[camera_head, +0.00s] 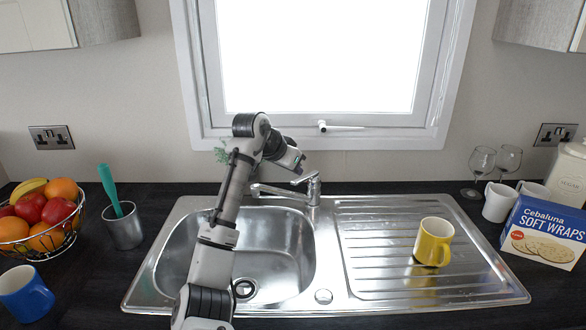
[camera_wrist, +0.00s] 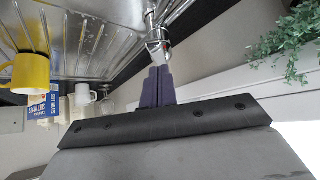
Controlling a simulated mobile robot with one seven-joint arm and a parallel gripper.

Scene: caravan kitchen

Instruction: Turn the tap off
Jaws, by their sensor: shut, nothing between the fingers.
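The chrome tap (camera_head: 313,193) stands at the back of the steel sink (camera_head: 270,240). Its spout points left over the bowl, and its lever (camera_head: 304,178) sits on top. I cannot make out any water stream. My gripper (camera_head: 299,168) is just above and behind the lever, reached over from the left. In the wrist view my gripper (camera_wrist: 160,70) shows two dark purple fingers pressed together with nothing between them. Their tips point at the tap (camera_wrist: 157,36) and overlap its near end in the picture; I cannot tell whether they touch it.
A yellow mug (camera_head: 433,243) stands on the drainer. A fruit basket (camera_head: 40,225), metal cup (camera_head: 123,228) and blue mug (camera_head: 25,293) are left. A wraps box (camera_head: 543,232), white mug (camera_head: 498,202) and glasses (camera_head: 482,162) are right. The window (camera_head: 320,60) and a plant (camera_wrist: 285,42) are close behind.

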